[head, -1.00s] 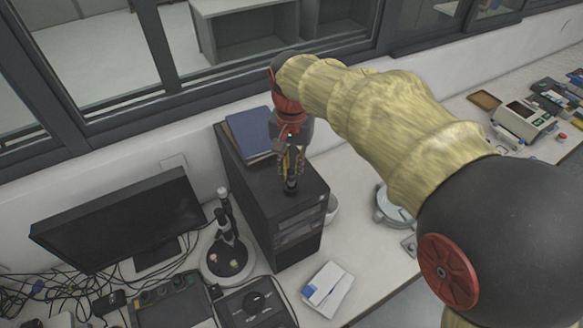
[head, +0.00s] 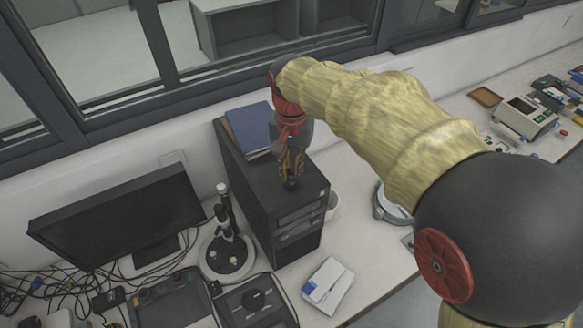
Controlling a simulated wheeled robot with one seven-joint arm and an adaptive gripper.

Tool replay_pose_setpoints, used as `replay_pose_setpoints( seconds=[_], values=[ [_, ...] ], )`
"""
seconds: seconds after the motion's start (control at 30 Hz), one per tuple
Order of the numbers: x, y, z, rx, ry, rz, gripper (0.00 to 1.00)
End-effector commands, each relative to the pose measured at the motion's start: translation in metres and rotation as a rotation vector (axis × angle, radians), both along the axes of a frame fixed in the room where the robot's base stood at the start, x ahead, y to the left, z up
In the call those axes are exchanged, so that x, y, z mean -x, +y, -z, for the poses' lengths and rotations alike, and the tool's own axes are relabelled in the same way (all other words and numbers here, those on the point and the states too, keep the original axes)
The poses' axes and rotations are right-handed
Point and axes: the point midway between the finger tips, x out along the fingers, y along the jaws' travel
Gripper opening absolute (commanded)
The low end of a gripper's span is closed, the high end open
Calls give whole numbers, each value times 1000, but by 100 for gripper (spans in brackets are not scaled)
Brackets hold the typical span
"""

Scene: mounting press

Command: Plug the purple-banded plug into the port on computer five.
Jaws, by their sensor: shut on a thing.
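A black computer tower (head: 308,222) stands on the bench near the middle of the head view. No number on it can be made out. My gripper (head: 291,179) points down over the tower's top, near its front edge. It is shut on a small dark thing (head: 291,185), too small to identify and partly hidden by the fingers. No purple band can be made out. Whether the held thing touches the tower's top cannot be told. No port can be made out in this view.
A blue book or folder (head: 249,128) lies on the tower's rear top. A monitor (head: 115,222) and a microscope (head: 228,245) stand to the left, with tangled cables (head: 40,290). The window wall is behind.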

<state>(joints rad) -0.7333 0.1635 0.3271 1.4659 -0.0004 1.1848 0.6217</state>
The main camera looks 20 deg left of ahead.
Motion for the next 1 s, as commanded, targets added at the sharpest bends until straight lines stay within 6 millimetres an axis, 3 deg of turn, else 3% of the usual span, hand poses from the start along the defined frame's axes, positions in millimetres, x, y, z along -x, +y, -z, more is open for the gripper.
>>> replay_pose_setpoints(
  seconds=[0.83,0.87,1.0],
  values=[
    [0,0,7,0,0,0,0],
    [0,0,7,0,0,0,15],
    [0,0,6,0,0,0,23]
  ],
)
